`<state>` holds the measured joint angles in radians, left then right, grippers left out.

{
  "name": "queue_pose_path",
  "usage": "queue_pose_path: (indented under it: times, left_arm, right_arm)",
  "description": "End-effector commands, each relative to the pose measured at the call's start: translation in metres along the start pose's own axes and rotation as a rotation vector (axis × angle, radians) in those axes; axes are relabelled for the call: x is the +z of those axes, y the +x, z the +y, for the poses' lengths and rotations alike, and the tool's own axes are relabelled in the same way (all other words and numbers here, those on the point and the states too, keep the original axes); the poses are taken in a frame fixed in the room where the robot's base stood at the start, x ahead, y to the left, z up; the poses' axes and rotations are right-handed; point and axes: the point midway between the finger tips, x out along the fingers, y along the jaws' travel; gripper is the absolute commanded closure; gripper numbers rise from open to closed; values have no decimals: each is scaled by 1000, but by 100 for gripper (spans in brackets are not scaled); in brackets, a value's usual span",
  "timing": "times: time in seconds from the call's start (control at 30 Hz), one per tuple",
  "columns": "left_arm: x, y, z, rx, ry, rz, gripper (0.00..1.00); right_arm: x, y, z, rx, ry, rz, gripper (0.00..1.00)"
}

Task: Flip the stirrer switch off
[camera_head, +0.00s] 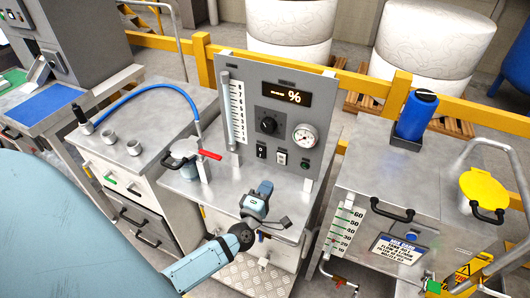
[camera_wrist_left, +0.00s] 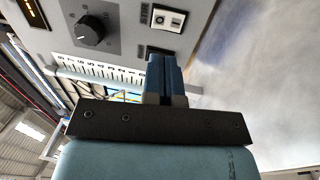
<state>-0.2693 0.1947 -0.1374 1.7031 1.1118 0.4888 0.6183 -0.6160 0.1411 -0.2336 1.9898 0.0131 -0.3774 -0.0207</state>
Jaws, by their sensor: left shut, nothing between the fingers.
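The grey control panel (camera_head: 250,90) carries two small rocker switches below its knob. In the left wrist view my shut fingers (camera_wrist_left: 166,75) point at the panel and partly cover the dark switch (camera_wrist_left: 153,50); contact is unclear. The pale switch (camera_wrist_left: 167,19) shows clear beyond the fingertips.
A black knob (camera_head: 268,125), a pressure gauge (camera_head: 304,136) and a lit display (camera_head: 284,94) sit on the panel. A red-handled valve (camera_head: 209,154) stands left of my gripper. A steel tank (camera_head: 365,170) with a blue bottle (camera_head: 416,115) stands right.

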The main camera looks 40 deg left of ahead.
Motion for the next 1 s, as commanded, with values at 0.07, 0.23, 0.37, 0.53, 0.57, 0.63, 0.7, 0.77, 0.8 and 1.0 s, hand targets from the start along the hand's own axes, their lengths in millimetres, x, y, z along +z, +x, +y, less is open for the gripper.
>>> queue_pose_path:
  times: [0.07,0.23,0.37,0.53,0.57,0.63,0.7,0.77,0.8,1.0]
  left_arm:
    - [0,20,4,3,0,0,100]
    - [0,57,3,2,1,-1,100]
    - [0,78,2,1,2,-1,100]
    - [1,96,1,0,0,-1,100]
    - [0,97,1,-1,0,-1,100]
    - [0,100,0,-1,0,-1,100]
    - [0,101,0,-1,-1,-1,100]
    - [0,101,0,-1,-1,-1,100]
    - [0,101,0,-1,0,-1,100]
    - [0,102,0,0,0,0,100]
  right_arm:
    - [-6,-4,0,0,0,2,100]
    - [-13,-7,1,3,-1,8,100]
    - [-18,-10,2,7,0,11,100]
    - [-20,-11,3,10,1,12,100]
    - [-20,-11,3,10,1,12,100]
    - [-20,-11,3,10,1,11,100]
    - [-19,-11,3,10,1,10,100]
    - [-18,-11,3,10,1,8,100]
    - [-18,-11,3,10,1,7,100]
    - [-16,-11,2,9,2,4,100]
